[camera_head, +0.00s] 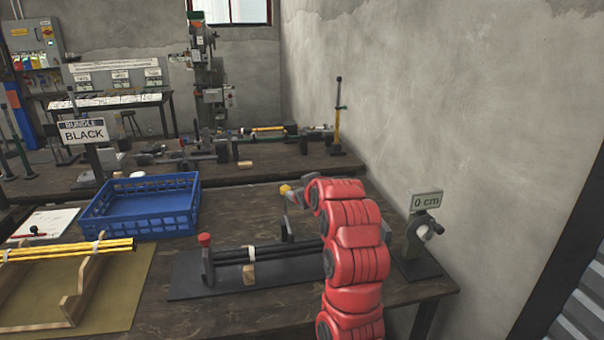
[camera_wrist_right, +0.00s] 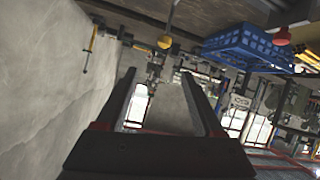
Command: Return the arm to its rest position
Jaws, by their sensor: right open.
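My right arm (camera_head: 350,240) is red and rises from the bottom of the head view, bent over the right part of the bench. Its gripper is mostly hidden behind the arm there. In the right wrist view my right gripper (camera_wrist_right: 158,74) has its two dark fingers spread apart with nothing between them. That view is turned over, with the bench toward the top. My left gripper is in neither view.
A fixture (camera_head: 190,285) with a red knob (camera_head: 205,240) holds black rods (camera_head: 270,254) beside the arm. A yellow knob (camera_head: 285,189) shows just left of it. The wall (camera_head: 450,110) is right.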

